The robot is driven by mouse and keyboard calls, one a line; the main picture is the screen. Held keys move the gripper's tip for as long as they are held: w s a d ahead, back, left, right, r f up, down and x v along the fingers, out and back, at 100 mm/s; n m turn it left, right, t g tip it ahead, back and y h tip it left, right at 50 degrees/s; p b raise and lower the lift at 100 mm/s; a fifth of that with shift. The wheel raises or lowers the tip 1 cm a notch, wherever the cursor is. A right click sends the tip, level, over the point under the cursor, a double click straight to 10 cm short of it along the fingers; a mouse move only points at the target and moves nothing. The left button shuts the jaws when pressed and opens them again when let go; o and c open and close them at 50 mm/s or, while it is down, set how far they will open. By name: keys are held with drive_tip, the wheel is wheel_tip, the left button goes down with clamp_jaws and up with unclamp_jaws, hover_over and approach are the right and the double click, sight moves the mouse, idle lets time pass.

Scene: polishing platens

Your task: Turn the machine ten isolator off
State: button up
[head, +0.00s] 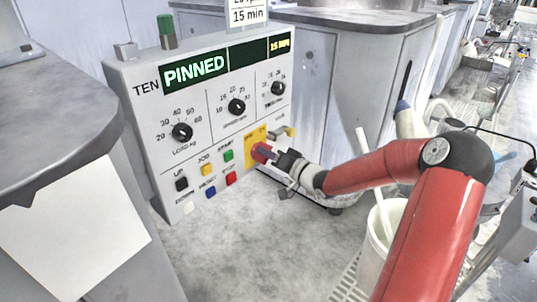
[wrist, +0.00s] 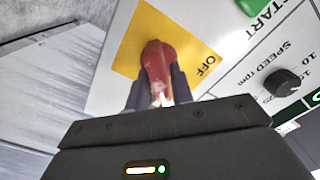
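The machine ten control panel (head: 205,100) carries the label TEN and a green PINNED display (head: 194,69). The isolator is a red handle (head: 261,152) on a yellow plate (head: 252,136) at the panel's lower right. In the wrist view the red handle (wrist: 157,60) stands out from the yellow plate (wrist: 128,42), with the word OFF (wrist: 210,65) beside it. My gripper (wrist: 158,88) has one dark finger on each side of the handle, and they look closed against it. In the head view my gripper (head: 272,153) hides part of the handle.
Several coloured buttons (head: 208,170) sit left of the isolator, with black dials (head: 236,106) above. A yellow-tan part (head: 290,131) projects close to the right of my gripper. A white bucket (head: 377,245) stands beside my arm. A grey worktop (head: 50,100) is at the left.

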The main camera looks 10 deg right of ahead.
clamp_jaws()
drive_tip(key=shift+n, duration=0.4)
drive_tip(key=n+b, duration=0.2)
drive_tip(key=shift+f+n, duration=0.1)
drive_tip(key=shift+n, duration=0.3)
drive_tip(key=n+b, duration=0.3)
drive_tip(key=n, duration=0.1)
drive_tip(key=shift+s+a+n, duration=0.1)
drive_tip(key=shift+a+n, duration=0.05)
drive_tip(key=shift+n, duration=0.15)
drive_tip(key=n+b, duration=0.5)
drive_tip(key=shift+s+a+f, duration=0.1)
drive_tip(key=n+b, duration=0.4)
drive_tip(key=shift+n, duration=0.3)
drive_tip(key=shift+r, duration=0.2)
